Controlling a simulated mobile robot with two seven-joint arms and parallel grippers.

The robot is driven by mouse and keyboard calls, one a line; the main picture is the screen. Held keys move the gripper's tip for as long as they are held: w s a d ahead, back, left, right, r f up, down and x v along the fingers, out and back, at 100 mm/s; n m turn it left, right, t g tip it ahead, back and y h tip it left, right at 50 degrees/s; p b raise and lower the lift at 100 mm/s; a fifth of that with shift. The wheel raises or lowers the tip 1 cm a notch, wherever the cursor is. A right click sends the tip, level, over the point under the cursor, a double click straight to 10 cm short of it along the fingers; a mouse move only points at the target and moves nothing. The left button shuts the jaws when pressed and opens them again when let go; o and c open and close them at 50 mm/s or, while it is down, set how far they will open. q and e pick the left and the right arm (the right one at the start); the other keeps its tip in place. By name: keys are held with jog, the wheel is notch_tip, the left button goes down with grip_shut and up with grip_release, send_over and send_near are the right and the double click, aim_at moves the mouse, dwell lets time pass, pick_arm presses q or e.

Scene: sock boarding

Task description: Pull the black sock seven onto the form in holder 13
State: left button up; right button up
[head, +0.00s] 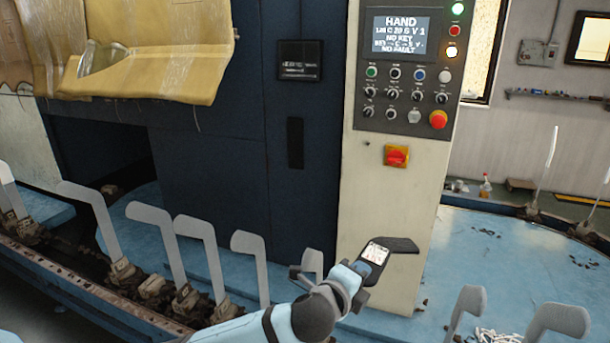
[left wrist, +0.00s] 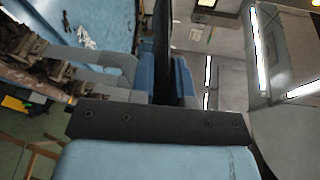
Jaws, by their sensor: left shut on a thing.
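My left gripper (head: 374,258) is raised at the lower middle of the head view, in front of the cream machine panel. It is shut on a thin dark piece, which looks like the black sock (head: 402,245). In the left wrist view the dark piece (left wrist: 162,40) stands edge-on between the blue fingertips (left wrist: 163,88). Grey foot-shaped forms (head: 196,230) stand upright in holders along a rail at left, and more forms (head: 560,319) show at lower right. The held piece is apart from the forms. I cannot read any holder number. My right gripper is not in view.
A control panel (head: 410,55) with a lit screen and buttons is behind the gripper. A yellowish draped cover (head: 150,50) hangs at upper left. The blue table (head: 500,250) is mostly open at right, with white scraps (head: 498,336) near its front.

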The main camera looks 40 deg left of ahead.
aim_at(371, 259)
pick_arm(q)
jog(key=w+r+m+g+b, duration=0.1)
jog(key=w, duration=0.1)
jog(key=w+r+m+g+b, duration=0.1)
jog(key=w+r, duration=0.1)
jog(key=w+r+m+g+b, duration=0.1)
jog(key=w, duration=0.1)
jog(key=shift+w+r+m, duration=0.15)
jog(key=shift+w+m, duration=0.1)
jog(key=shift+m, duration=0.05)
jog(key=w+a+r+m+g+b, duration=0.3)
jog(key=a+r+m+b, duration=0.1)
jog(key=r, duration=0.1)
jog(key=s+a+r+m+g+y+b, duration=0.2)
jog(key=s+a+r+m+b, duration=0.3)
jog(key=a+r, duration=0.5)
notch_tip(371, 259, up, 2)
jog(key=s+b, duration=0.1)
jog(key=s, duration=0.1)
jog(key=shift+s+r+m+y, duration=0.15)
jog(key=shift+s+m+y, duration=0.15)
jog(key=shift+s, duration=0.1)
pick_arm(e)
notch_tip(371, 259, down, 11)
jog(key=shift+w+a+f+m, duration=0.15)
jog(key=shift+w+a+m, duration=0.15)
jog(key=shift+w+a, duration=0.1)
